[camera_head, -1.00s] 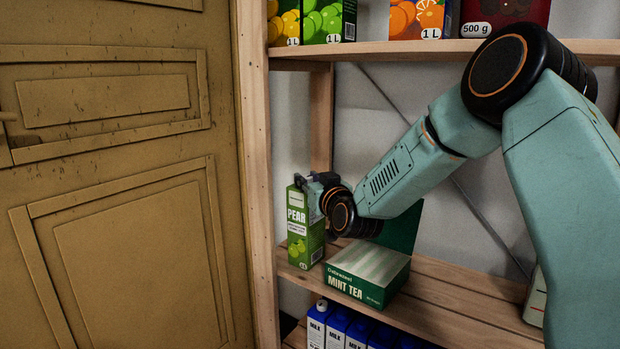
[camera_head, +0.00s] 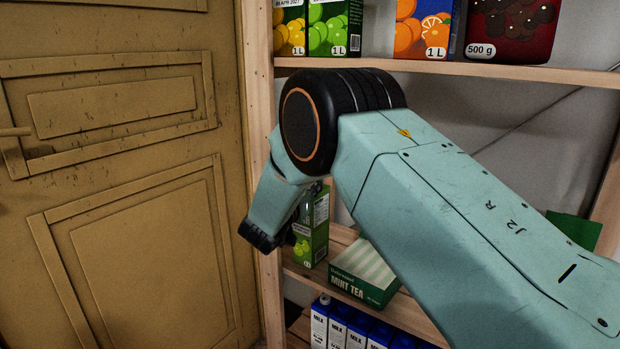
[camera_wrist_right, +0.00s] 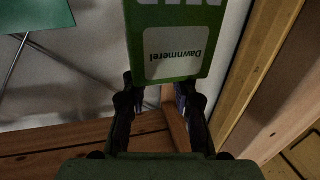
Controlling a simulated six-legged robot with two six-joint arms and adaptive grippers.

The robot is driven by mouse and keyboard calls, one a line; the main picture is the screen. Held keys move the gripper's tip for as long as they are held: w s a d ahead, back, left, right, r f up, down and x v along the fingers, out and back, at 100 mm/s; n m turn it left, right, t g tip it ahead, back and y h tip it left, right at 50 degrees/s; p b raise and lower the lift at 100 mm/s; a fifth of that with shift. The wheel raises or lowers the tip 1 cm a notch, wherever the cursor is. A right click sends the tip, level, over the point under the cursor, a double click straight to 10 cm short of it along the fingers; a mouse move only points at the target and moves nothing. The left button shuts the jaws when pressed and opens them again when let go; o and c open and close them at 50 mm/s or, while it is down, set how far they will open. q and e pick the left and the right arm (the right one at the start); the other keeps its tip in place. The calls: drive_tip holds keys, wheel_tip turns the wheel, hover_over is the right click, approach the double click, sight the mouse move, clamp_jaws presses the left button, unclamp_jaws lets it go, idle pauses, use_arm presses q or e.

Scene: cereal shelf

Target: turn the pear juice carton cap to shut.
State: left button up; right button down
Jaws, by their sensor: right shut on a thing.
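The pear juice carton (camera_head: 316,238) is green and stands upright on the middle shelf, close to the left post. My right arm comes in from the right and bends down in front of it, covering its left side. In the right wrist view the carton's green face (camera_wrist_right: 213,62) fills the top, its label upside down. The fingers of my right gripper (camera_wrist_right: 157,92) are at its near end, one on each side, shut on the carton's top part. The cap is hidden, so its position cannot be told. My left gripper is out of view.
A mint tea box (camera_head: 357,290) lies right of the carton on the same shelf. Several milk cartons (camera_head: 338,328) stand below. Juice cartons (camera_head: 335,28) stand on the shelf above. A yellow-brown door (camera_head: 150,250) is at the left, beside the wooden post (camera_head: 262,100).

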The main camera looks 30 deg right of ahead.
drive_tip(key=shift+w+m+g+h, duration=0.1)
drive_tip(key=shift+m+g+h, duration=0.6)
drive_tip(key=shift+g, duration=0.4)
drive_tip(key=shift+m+g+p, duration=0.3)
drive_tip(key=c, duration=1)
unclamp_jaws()
drive_tip(key=shift+r, duration=0.15)
wheel_tip(320, 180, up, 10)
drive_tip(key=shift+f, duration=0.15)
